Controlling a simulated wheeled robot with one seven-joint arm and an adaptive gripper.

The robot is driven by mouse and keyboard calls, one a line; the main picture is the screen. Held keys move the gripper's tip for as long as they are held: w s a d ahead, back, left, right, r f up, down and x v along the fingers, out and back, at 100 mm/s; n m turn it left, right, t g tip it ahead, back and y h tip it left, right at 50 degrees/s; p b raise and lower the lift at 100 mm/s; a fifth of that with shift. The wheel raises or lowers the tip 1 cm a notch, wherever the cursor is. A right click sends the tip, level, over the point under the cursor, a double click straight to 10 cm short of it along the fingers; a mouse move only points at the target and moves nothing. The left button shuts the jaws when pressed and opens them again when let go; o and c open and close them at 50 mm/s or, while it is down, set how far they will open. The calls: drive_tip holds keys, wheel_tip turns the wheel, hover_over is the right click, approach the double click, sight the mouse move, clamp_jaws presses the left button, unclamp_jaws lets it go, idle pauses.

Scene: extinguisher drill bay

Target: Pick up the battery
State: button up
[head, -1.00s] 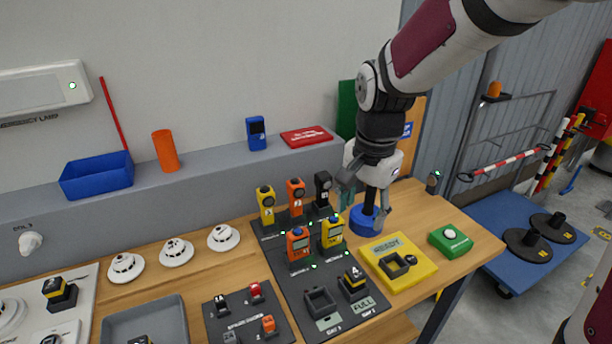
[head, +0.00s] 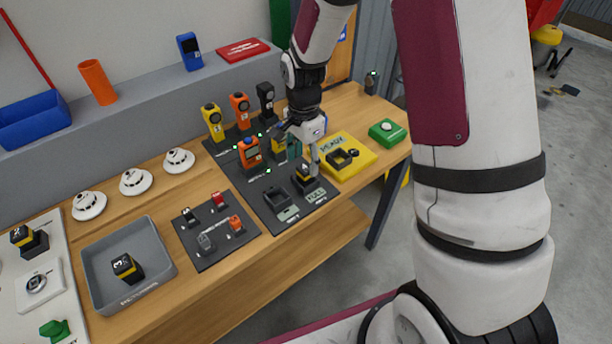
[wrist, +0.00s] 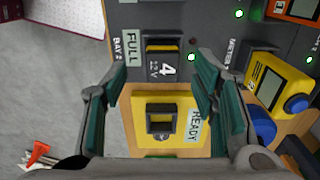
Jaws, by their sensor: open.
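A black battery with a yellow band, marked 4 and 12 V, sits in the bay labelled FULL on the dark charging board; it shows in the wrist view (wrist: 163,62) and in the head view (head: 304,173). My gripper (head: 298,152) is open and empty above the board, close to this battery. In the wrist view my gripper's fingers (wrist: 163,88) are spread apart, with the battery beyond their tips and roughly centred between them. A yellow READY station (wrist: 143,103) with an empty dark socket lies beside the board, below the battery in the wrist view.
Orange (head: 249,151) and yellow (wrist: 276,82) meters stand close by on the board. An empty bay (head: 276,198) is left of the battery. A grey tray (head: 165,262) holds another battery, marked 3. A green box (head: 387,131) stands at the right.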

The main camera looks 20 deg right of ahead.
sight(304, 168)
drive_tip(key=shift+w+d+f+p, duration=0.1)
drive_tip(key=shift+f+p, duration=0.2)
drive_tip(key=shift+f, duration=1.1)
drive_tip(key=shift+w+f+p, duration=0.1)
drive_tip(key=shift+f+p, duration=0.15)
drive_tip(key=shift+f, duration=1.1)
clamp_jaws()
